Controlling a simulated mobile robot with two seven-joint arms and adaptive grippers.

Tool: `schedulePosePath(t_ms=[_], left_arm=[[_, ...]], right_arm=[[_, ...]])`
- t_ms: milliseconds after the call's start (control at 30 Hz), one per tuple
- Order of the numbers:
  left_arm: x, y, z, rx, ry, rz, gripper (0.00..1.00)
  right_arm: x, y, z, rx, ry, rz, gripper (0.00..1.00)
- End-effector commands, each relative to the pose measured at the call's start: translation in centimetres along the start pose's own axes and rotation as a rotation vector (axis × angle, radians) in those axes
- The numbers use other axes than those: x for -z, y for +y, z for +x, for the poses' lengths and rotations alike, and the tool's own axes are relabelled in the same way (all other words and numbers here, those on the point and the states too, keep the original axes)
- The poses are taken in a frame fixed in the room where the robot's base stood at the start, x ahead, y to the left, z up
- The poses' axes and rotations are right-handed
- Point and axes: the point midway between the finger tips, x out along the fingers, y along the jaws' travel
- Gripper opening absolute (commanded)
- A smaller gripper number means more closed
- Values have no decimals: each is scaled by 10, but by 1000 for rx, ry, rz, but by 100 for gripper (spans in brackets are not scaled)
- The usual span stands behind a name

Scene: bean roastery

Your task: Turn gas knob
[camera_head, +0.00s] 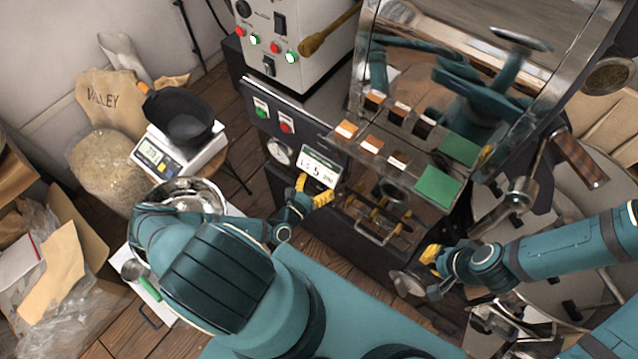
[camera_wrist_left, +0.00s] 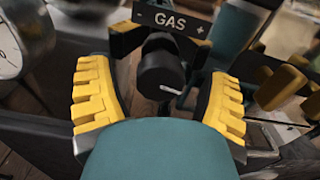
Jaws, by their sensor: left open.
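The black gas knob (camera_wrist_left: 160,72) sits under a dark plate lettered GAS (camera_wrist_left: 172,22) in the left wrist view. A pale pointer mark shows on the knob's face. My left gripper (camera_wrist_left: 160,98) is open, with one ridged yellow finger on each side of the knob; I cannot tell whether either touches it. In the head view my left gripper (camera_head: 312,193) is at the machine's front panel, below the digital display (camera_head: 320,168), and the knob is hidden there. My right gripper (camera_head: 432,262) is lower right of the panel, its finger gap unclear.
A round gauge (camera_head: 280,151) is left of the display, with green and red buttons (camera_head: 274,118) above. A sample rack with a green card (camera_head: 437,187) is to the right. A scale with a black bowl (camera_head: 184,117) and a metal bowl (camera_head: 192,193) stand left.

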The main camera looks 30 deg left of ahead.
Motion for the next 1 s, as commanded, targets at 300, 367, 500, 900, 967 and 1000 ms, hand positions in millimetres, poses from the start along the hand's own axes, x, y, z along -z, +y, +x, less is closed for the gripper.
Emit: schedulePosePath(t_ms=[300, 367, 500, 900, 967, 1000], left_arm=[[0, 0, 5, 1, 0, 0, 78], [0, 0, 5, 1, 0, 0, 79], [0, 0, 5, 1, 0, 0, 30], [0, 0, 5, 1, 0, -17, 10], [0, 0, 5, 1, 0, -32, 10], [0, 0, 5, 1, 0, -45, 10]], right_arm=[[0, 0, 0, 0, -1, 0, 0], [0, 0, 0, 0, -1, 0, 0], [0, 0, 0, 0, -1, 0, 0], [0, 0, 0, 0, 0, 0, 0], [0, 0, -1, 0, 0, 0, 0], [0, 0, -1, 0, 0, 0, 0]])
